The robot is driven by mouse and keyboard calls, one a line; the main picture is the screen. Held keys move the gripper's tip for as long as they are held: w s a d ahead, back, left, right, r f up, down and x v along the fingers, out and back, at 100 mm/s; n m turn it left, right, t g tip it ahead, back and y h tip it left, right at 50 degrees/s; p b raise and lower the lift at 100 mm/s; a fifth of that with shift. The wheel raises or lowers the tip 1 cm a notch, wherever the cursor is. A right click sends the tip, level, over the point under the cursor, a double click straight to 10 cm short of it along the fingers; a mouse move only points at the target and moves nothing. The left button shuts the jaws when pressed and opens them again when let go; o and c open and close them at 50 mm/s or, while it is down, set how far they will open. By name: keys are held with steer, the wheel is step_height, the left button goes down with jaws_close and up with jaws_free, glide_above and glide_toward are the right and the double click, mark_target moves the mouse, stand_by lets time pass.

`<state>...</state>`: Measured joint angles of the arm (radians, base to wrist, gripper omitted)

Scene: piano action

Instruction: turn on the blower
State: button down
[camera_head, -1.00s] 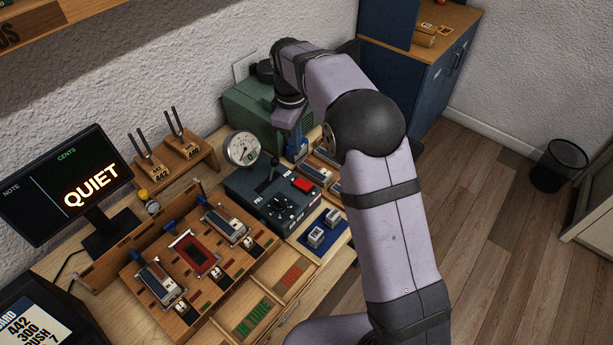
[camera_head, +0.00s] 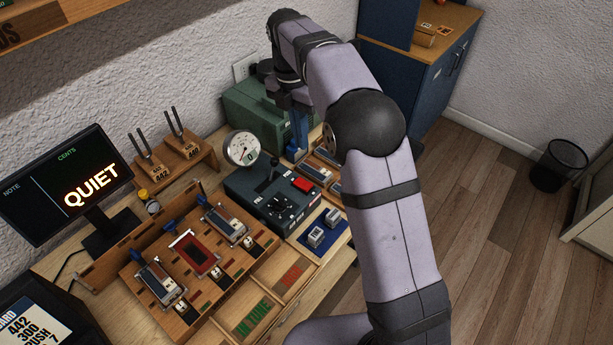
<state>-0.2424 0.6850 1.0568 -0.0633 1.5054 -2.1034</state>
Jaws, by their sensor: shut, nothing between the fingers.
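A green box (camera_head: 247,112), which may be the blower, stands at the back of the bench against the wall, partly behind my arm. In front of it is a dark control box (camera_head: 262,202) with a round gauge (camera_head: 242,148), an upright lever (camera_head: 272,168), a dark knob (camera_head: 281,203) and a red button (camera_head: 303,185). I cannot tell which control is the blower's switch. My gripper (camera_head: 296,150) points down with its blue fingers shut and empty, behind and right of the control box, beside the green box. Its fingertips are small and partly unclear.
A monitor (camera_head: 72,180) reads QUIET. Tuning forks stand on a wooden block (camera_head: 182,155). A wooden rack (camera_head: 200,262) holds several reed-like pieces. A blue tray (camera_head: 322,238) lies right of it. Floor is clear on the right up to a bin (camera_head: 559,165).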

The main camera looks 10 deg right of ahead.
mark_target(304, 184)
steer(key=shift+f, duration=0.1)
stand_by(0.3)
steer(key=f+p, duration=0.1)
steer(key=f, duration=0.3)
steer(key=s+f+p, duration=0.1)
steer(key=f+p, duration=0.1)
steer(key=f, duration=0.3)
steer(key=d+f+p, duration=0.1)
steer(key=f, duration=0.3)
steer(key=shift+s+d+f, duration=0.1)
steer(key=shift+s+f, duration=0.05)
steer(key=shift+f, duration=0.25)
steer(key=shift+f, duration=0.2)
steer(key=shift+s+d, duration=0.1)
steer(key=shift+w+a+r+p, duration=0.25)
steer(key=shift+w+a+p, duration=0.15)
steer(key=shift+w+a, duration=0.2)
steer(key=shift+r, duration=0.15)
